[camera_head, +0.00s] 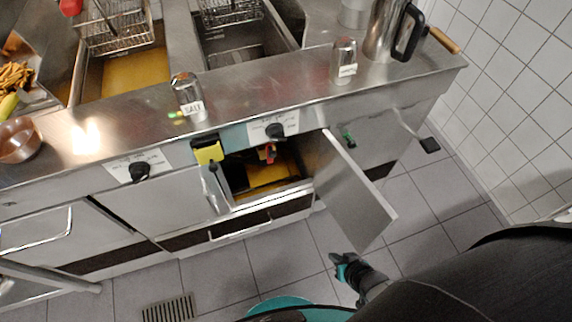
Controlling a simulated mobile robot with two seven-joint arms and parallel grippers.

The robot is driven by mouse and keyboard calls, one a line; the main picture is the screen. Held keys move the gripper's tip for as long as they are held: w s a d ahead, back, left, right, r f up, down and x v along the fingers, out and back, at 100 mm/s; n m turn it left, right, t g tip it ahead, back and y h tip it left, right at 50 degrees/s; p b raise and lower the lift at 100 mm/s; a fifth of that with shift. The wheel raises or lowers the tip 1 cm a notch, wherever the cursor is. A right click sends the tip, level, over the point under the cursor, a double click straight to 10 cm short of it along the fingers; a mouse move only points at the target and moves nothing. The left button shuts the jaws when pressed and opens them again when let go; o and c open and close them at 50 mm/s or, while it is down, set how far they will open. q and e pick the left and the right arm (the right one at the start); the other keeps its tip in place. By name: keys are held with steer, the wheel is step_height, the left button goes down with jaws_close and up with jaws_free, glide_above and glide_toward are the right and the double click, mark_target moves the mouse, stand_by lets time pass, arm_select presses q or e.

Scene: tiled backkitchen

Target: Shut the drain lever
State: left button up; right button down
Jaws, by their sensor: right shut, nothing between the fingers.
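A small red lever (268,153), which looks like the drain lever, shows at the top of the open cabinet bay under the fryer. Its exact angle is too small to tell. The cabinet door (355,195) stands swung open to the right of the bay. My right gripper (339,262) is shut and empty. It shows below the door in the picture, over the floor, well apart from the lever. My left gripper is not in view.
A pan of yellow oil (268,177) sits inside the bay. Fryer baskets (113,27), a salt shaker (188,97), another shaker (343,62) and a steel jug (385,30) are on top. Control knobs (275,130) line the front. The tiled floor (220,270) before the bay is clear.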

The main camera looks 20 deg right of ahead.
mark_target(270, 154)
arm_select(q)
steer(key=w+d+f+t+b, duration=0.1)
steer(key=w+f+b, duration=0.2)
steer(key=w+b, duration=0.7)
steer(key=b, duration=0.6)
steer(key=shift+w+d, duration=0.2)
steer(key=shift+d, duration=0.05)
arm_select(e)
steer(key=w+r+m+t, duration=0.5)
steer(key=w+r+m, duration=0.1)
steer(key=w, duration=0.3)
steer(key=w+r+m+t+y, duration=0.1)
steer(key=w+r+m+t, duration=0.5)
steer(key=w, duration=0.4)
steer(key=shift+w+a, duration=0.25)
arm_select(q)
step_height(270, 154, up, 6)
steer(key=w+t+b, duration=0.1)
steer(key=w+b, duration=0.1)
steer(key=b, duration=0.1)
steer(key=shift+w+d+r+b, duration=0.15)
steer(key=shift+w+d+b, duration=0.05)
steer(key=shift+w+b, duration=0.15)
arm_select(e)
steer(key=w+a, duration=0.5)
steer(key=w, duration=0.5)
steer(key=shift+w+a+f, duration=0.15)
steer(key=shift+a+f, duration=0.05)
steer(key=shift+f, duration=0.2)
